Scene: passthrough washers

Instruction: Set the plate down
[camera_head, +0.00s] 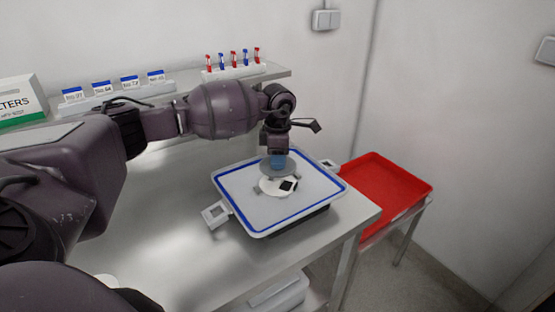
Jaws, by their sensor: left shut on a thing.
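My left gripper (277,150) reaches over the tray from the left and points down. The plate is held level above a white tray (236,191) with a blue border line and a handle at each side. A white disc (268,186) with black marks lies on the tray below the plate and is partly hidden by it. The gap between plate and disc is hard to judge. My right gripper is out of view.
The tray sits near the right end of a grey metal table (165,240). A red tray (385,185) stands on a lower stand to the right. A back shelf holds small labelled blocks (102,88) and a rack of red and blue tubes (234,71). The table's left part is largely clear.

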